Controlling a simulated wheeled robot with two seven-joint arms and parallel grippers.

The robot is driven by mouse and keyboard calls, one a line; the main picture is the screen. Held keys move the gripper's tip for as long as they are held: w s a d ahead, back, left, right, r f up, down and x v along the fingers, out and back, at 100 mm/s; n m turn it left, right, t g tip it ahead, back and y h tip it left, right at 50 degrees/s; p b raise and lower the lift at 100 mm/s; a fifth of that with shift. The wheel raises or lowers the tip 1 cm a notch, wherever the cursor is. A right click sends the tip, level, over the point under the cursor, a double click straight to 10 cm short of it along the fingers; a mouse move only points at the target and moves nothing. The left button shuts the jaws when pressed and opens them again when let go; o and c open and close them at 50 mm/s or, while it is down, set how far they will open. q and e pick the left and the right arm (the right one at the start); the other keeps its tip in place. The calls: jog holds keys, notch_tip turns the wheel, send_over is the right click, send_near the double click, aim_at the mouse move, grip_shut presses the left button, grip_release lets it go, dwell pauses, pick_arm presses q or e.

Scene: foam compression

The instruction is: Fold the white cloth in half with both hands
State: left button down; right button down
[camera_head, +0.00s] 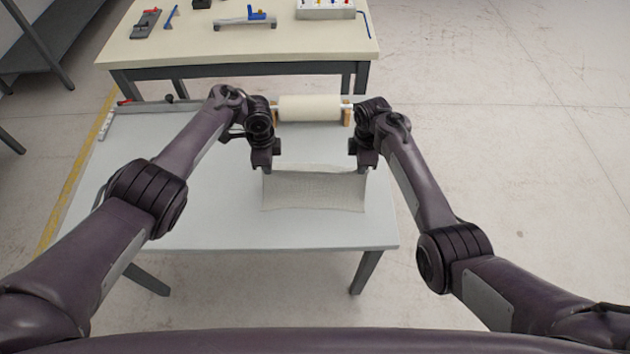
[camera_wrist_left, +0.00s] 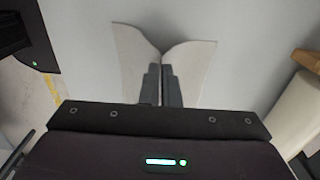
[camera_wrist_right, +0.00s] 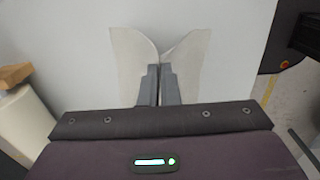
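The white cloth (camera_head: 313,191) lies on the light grey table (camera_head: 220,215), with its far edge raised between my two grippers. My left gripper (camera_head: 266,168) is at the cloth's far left corner, pointing down. In the left wrist view its fingers (camera_wrist_left: 163,85) are closed together on the cloth (camera_wrist_left: 190,68), which spreads out to both sides of them. My right gripper (camera_head: 364,167) is at the far right corner. In the right wrist view its fingers (camera_wrist_right: 158,85) are closed on the cloth (camera_wrist_right: 132,62) in the same way. The fingertips hide the pinched fabric.
A cream roll (camera_head: 309,108) on wooden supports stands behind the cloth, between my wrists. A long grey tool (camera_head: 150,107) lies at the table's far left. A second table (camera_head: 310,42) behind holds tools. The grey table's left and front parts are clear.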

notch_tip(320, 180, up, 10)
jog(key=p, duration=0.8)
jog(key=shift+f, duration=0.15)
jog(key=shift+w, duration=0.1)
